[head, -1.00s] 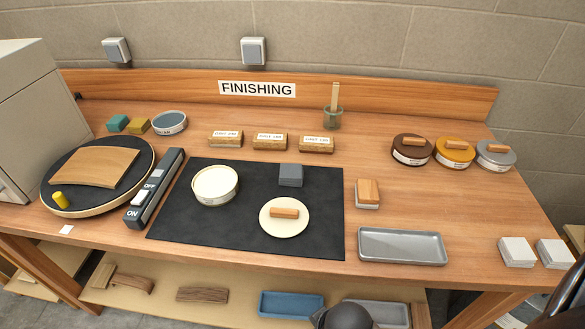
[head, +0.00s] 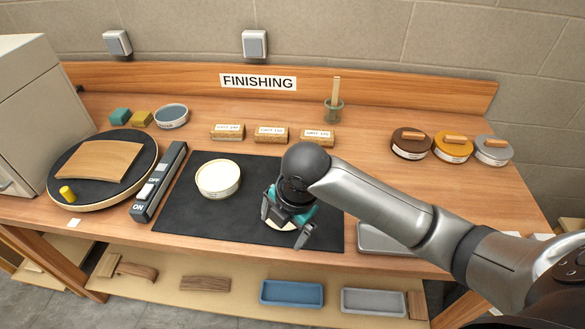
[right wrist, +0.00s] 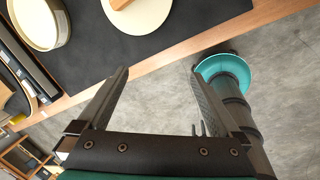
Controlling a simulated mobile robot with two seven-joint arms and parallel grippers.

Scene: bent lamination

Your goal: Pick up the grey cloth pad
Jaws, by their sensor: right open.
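The grey cloth pad is hidden in the head view behind my right wrist, and I do not see it in the right wrist view. My right gripper (head: 285,228) is open and empty. It hangs over the front part of the black mat (head: 190,225), above the round cream lid (head: 281,225), which it partly covers. In the right wrist view the open fingers (right wrist: 160,72) frame bare floor past the bench edge, with the lid (right wrist: 150,14) beyond them. My left gripper is not in view.
A cream tin (head: 218,180) stands on the mat's left. A switch bar (head: 160,182) and turntable (head: 75,195) lie further left. Three labelled blocks (head: 271,134) stand behind the mat. A grey tray (head: 372,240) is partly under my arm. Three round tins (head: 453,146) stand back right.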

